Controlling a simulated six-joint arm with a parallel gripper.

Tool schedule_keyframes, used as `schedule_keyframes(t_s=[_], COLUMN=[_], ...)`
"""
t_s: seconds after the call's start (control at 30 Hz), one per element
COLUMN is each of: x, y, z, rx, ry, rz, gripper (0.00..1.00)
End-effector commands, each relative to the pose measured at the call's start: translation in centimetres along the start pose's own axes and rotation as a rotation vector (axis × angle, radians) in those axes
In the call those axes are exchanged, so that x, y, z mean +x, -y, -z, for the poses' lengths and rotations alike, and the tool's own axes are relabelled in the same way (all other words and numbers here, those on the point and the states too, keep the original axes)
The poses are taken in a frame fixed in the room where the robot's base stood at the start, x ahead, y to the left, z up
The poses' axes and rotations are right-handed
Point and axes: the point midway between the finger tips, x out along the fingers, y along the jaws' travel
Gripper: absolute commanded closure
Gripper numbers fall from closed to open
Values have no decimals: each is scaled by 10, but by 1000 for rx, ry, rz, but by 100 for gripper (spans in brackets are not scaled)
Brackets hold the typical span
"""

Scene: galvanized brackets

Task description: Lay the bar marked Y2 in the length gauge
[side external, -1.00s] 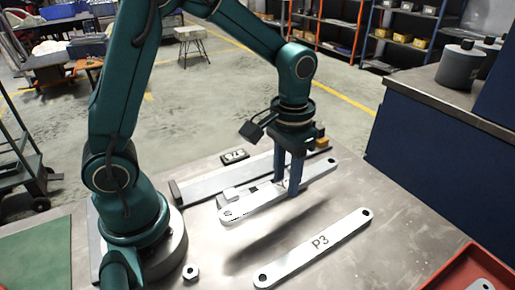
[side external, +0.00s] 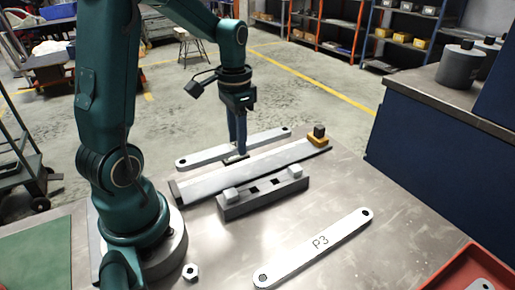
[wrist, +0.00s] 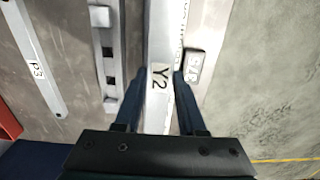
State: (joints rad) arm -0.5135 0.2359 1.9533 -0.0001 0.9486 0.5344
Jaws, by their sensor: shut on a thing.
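My gripper (side external: 240,150) is shut on the light grey Y2 bar (side external: 205,156), which has a hole near each end. In the wrist view the bar (wrist: 158,110) runs between the fingers (wrist: 155,100), its Y2 mark facing up. The length gauge (side external: 250,166) is a long pale channel with a dark stop at its left end and a yellow-and-dark block at its right end. In the wrist view the bar covers part of the gauge and appears raised above it. The exact gap is unclear.
A dark block (side external: 262,200) with two pale cubes stands in front of the gauge. The P3 bar (side external: 315,247) lies nearer the front. A small label plate (wrist: 196,66) sits behind the gauge. A nut (side external: 190,271) and a red tray (side external: 465,268) are near the front.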

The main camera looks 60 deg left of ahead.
Motion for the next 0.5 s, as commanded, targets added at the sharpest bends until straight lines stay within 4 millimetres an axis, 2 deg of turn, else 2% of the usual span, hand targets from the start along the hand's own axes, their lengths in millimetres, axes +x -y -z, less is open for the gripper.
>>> schedule_keyframes(t_s=[0.5], x=[26], y=[3], z=[-2], rx=[-21], ry=[5], rz=[-3], gripper=[100])
